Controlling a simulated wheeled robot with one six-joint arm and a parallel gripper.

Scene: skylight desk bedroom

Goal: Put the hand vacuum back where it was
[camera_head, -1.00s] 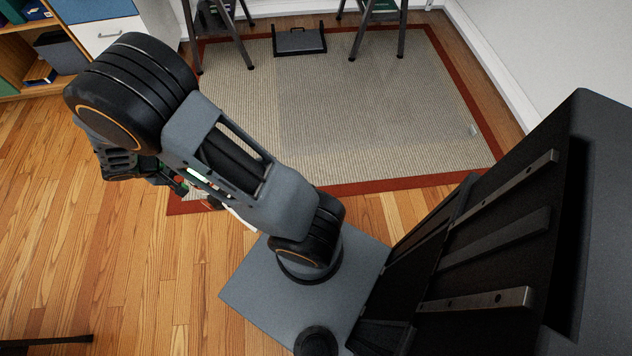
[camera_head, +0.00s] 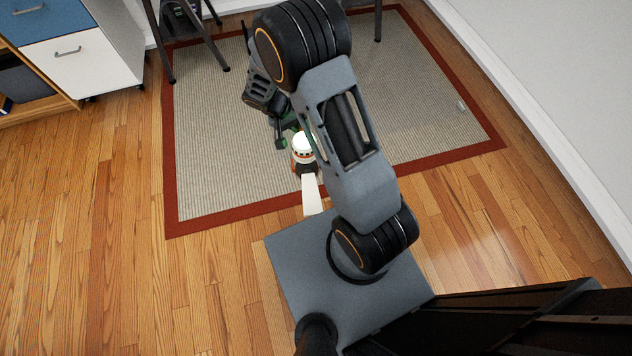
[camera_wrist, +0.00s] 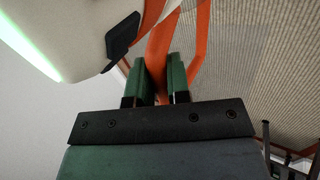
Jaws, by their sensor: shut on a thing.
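The hand vacuum (camera_head: 304,146) is white with orange-red and black parts and a pale nozzle (camera_head: 312,193) extending toward my base. It hangs beside my arm, seen against the rug, and the arm hides part of it. In the wrist view the green fingers of my gripper (camera_wrist: 162,76) are closed on an orange strip, which looks like the vacuum's handle. The vacuum's cream-white body (camera_wrist: 65,28) fills the upper left there, with a black tab and a glowing green edge. In the head view my gripper (camera_head: 285,130) is mostly hidden behind the arm.
A beige rug with a red border (camera_head: 215,165) lies ahead. Dark furniture legs (camera_head: 160,45) stand at its far side. A white and blue drawer cabinet (camera_head: 75,60) is at the upper left. A white wall (camera_head: 560,90) runs along the right. Wooden floor (camera_head: 100,220) at left is clear.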

